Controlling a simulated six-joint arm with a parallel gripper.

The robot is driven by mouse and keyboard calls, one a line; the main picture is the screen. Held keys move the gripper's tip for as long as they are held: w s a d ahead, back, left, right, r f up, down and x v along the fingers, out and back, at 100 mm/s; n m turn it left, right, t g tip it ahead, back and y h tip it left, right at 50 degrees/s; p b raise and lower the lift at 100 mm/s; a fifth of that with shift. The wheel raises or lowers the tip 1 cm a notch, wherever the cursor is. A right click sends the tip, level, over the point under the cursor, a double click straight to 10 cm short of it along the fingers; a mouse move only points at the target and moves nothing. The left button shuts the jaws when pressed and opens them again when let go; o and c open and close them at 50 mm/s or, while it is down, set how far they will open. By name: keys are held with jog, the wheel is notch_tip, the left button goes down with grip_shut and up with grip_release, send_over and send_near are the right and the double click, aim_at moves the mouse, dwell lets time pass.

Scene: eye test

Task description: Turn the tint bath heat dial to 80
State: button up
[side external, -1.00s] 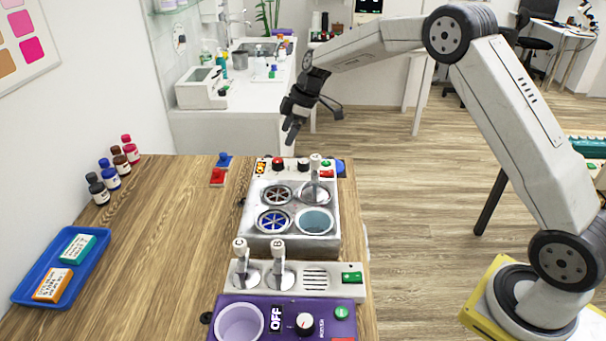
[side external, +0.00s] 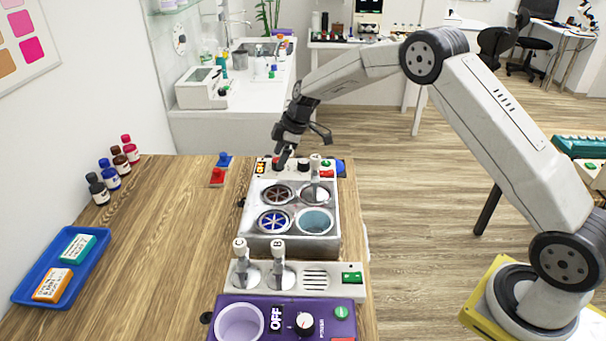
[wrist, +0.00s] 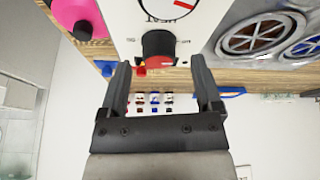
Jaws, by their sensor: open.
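The tint bath (side external: 331,240) is a grey unit with several round wells. Its far panel carries a dark dial with a red face, mostly behind my gripper in the side view, and a second dark dial (side external: 303,164) to its right. In the wrist view the red-and-black dial (wrist: 158,47) lies between the fingertip ends, near the word HEAT, printed upside down. A red pointer mark shows at that view's top edge. My gripper (side external: 281,165) is open and empty; its fingers (wrist: 160,65) are apart on either side of the dial. I cannot read the dial's setting.
A lever (side external: 315,166) stands right of the dials. An orange display (side external: 261,168) is at their left. Red (side external: 217,177) and blue (side external: 224,160) pieces lie left of the bath. Levers and a purple unit (side external: 260,301) are nearer. The wooden table's middle left is clear.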

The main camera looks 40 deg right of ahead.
jog(key=shift+x, duration=0.85)
grip_shut()
jog(key=shift+m, duration=0.4)
jog(key=shift+m+t+h, duration=0.35)
jog(key=shift+m+h, duration=0.15)
jog(key=shift+m, duration=0.85)
jog(key=shift+m+t+h, duration=0.35)
jog(key=shift+m+h, duration=0.15)
jog(key=shift+m, duration=0.85)
grip_release()
